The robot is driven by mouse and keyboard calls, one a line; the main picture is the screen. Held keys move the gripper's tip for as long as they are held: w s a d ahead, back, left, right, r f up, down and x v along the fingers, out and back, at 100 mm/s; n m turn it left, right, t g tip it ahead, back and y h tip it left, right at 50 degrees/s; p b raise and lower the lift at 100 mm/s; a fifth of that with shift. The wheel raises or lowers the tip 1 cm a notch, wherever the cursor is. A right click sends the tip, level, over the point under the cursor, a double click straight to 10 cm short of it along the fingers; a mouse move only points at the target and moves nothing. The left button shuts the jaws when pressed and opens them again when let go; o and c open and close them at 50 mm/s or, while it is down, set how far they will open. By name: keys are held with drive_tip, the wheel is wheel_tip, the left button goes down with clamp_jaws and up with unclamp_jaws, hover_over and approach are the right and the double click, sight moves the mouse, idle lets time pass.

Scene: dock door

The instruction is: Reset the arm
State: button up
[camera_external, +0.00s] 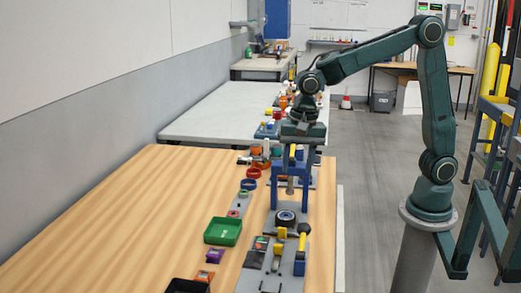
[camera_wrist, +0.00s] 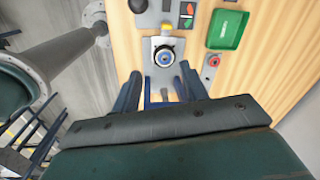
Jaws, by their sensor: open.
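My dark green arm reaches over the right side of the wooden bench. My gripper (camera_external: 299,147) points down and is open. It is at the top of a blue upright frame (camera_external: 304,187); I cannot tell whether they touch. A grey cylinder (camera_external: 290,186) hangs inside the frame. A black wheel-like part (camera_external: 286,217) with a blue hub sits on the grey plate below; it also shows ahead of my gripper in the wrist view (camera_wrist: 164,58). I see nothing clearly held. The dark palm hides part of the wrist view.
A green tray (camera_external: 223,231), coloured rings (camera_external: 249,184) and a black bin (camera_external: 188,286) lie left of the plate. Yellow and black knobs stand nearer. A grey table (camera_external: 220,110) is behind.

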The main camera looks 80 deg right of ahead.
drive_tip(key=s+d+r+n+t, duration=0.2)
drive_tip(key=s+d+n, duration=0.3)
drive_tip(key=s, duration=0.5)
drive_tip(key=s+d+r+n+t, duration=0.2)
drive_tip(key=s+d+n, duration=0.3)
drive_tip(key=s+n, duration=0.5)
drive_tip(key=shift+s+d+r+t, duration=0.2)
drive_tip(key=shift+s+r+t, duration=0.1)
drive_tip(key=shift+r, duration=0.6)
